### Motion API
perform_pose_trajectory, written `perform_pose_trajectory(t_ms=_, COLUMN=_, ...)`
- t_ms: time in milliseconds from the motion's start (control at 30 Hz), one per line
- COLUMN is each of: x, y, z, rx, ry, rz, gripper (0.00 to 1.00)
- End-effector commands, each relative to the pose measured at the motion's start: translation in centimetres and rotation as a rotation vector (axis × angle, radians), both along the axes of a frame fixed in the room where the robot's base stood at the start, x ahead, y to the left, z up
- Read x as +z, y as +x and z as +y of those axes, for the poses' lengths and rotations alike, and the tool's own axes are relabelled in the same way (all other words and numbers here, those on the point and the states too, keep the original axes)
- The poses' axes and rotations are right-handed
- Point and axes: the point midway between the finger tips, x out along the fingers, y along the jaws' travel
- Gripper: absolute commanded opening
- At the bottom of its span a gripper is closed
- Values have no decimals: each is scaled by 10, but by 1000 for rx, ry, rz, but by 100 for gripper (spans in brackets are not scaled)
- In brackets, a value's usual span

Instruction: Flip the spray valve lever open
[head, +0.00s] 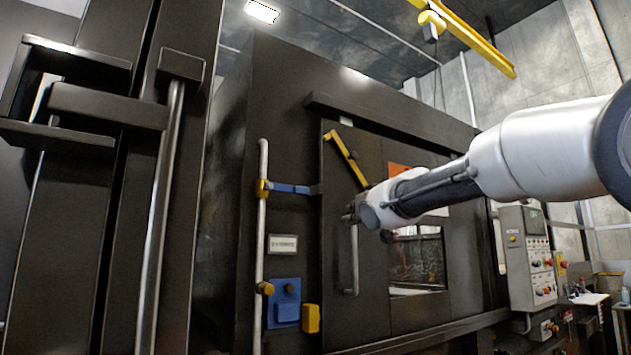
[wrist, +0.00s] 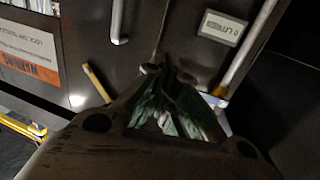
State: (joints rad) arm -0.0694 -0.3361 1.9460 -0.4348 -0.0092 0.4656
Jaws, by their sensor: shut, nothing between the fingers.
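A blue lever (head: 290,188) sticks out to the right, roughly level, from a yellow collar (head: 263,188) on a vertical grey pipe (head: 261,225). It looks like the spray valve lever, though no label shows on it. My gripper (head: 352,214) is shut and empty in front of the dark machine door, right of the lever's end and slightly lower. In the wrist view my gripper (wrist: 158,69) shows closed fingers. There, a small blue part (wrist: 213,101) beside the pipe (wrist: 248,50) is partly hidden by the fingers. I cannot tell the depth gap to the lever.
A yellow bar (head: 345,158) slants across the door above my gripper. A vertical door handle (head: 353,275) hangs just below it. A white label plate (head: 283,244) and a blue box (head: 284,303) sit right of the pipe. A control panel (head: 528,258) stands at the right.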

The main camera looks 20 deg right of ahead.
Motion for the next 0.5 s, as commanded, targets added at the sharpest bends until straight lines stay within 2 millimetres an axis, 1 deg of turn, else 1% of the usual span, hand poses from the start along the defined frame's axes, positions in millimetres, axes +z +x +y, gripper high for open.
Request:
perform_pose_trajectory(t_ms=33, x=28, y=14, z=13, rx=39, ry=8, rz=-76, gripper=0)
perform_pose_trajectory(t_ms=100, x=65, y=25, z=31, rx=95, ry=19, rz=-177, gripper=0)
perform_pose_trajectory(t_ms=200, x=102, y=34, z=51, rx=167, ry=31, rz=-282, gripper=0)
perform_pose_trajectory(t_ms=267, x=117, y=36, z=61, rx=200, ry=36, rz=-326, gripper=0)
perform_pose_trajectory(t_ms=333, x=127, y=37, z=67, rx=223, ry=40, rz=-354, gripper=0)
perform_pose_trajectory(t_ms=400, x=132, y=37, z=70, rx=234, ry=41, rz=-367, gripper=0)
perform_pose_trajectory(t_ms=500, x=133, y=37, z=71, rx=236, ry=42, rz=-370, gripper=0)
